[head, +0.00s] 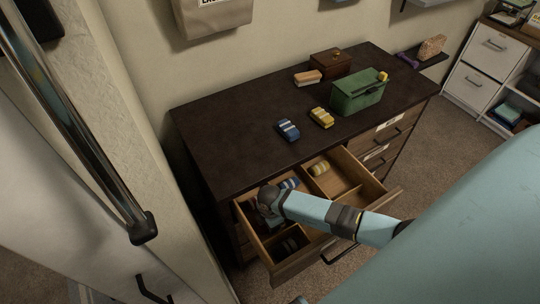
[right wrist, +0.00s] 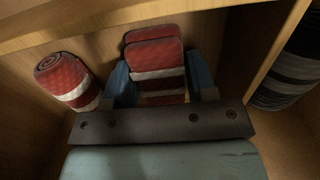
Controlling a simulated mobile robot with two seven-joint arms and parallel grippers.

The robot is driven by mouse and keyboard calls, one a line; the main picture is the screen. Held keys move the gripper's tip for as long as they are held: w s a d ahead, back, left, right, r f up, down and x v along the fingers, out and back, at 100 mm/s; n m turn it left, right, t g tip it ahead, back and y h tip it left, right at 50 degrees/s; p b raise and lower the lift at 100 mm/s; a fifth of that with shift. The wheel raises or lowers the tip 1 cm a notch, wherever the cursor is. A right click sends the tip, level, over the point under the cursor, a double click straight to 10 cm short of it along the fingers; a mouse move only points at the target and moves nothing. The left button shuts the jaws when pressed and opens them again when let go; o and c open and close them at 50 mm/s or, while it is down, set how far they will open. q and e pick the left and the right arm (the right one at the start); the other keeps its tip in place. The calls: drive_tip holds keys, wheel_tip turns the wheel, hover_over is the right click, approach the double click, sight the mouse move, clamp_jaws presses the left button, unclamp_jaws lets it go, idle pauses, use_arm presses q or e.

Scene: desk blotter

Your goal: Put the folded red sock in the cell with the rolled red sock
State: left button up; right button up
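The folded red sock (right wrist: 156,62), red with a white band, is between the two blue fingers of my right gripper (right wrist: 160,80), which touch its sides. The rolled red sock (right wrist: 68,78), red with a white band, stands just left of the left finger, in the same wooden cell with no divider showing between them. In the head view my right gripper (head: 268,208) reaches down into the left part of the open drawer (head: 301,264); its fingers and both red socks are hard to make out there. My left gripper is not in view.
A divider separates this cell from one with a dark striped roll (right wrist: 287,75). Other cells hold a blue roll (head: 290,183) and a yellow roll (head: 320,169). On the dresser top (head: 235,120) lie folded blue (head: 288,130) and yellow (head: 321,117) socks beside a green box (head: 357,95).

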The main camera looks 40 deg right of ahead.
drive_tip(key=o, duration=0.3)
wheel_tip(320, 180, up, 12)
drive_tip(key=shift+r+p, duration=0.2)
drive_tip(key=shift+p, duration=0.3)
idle(0.4)
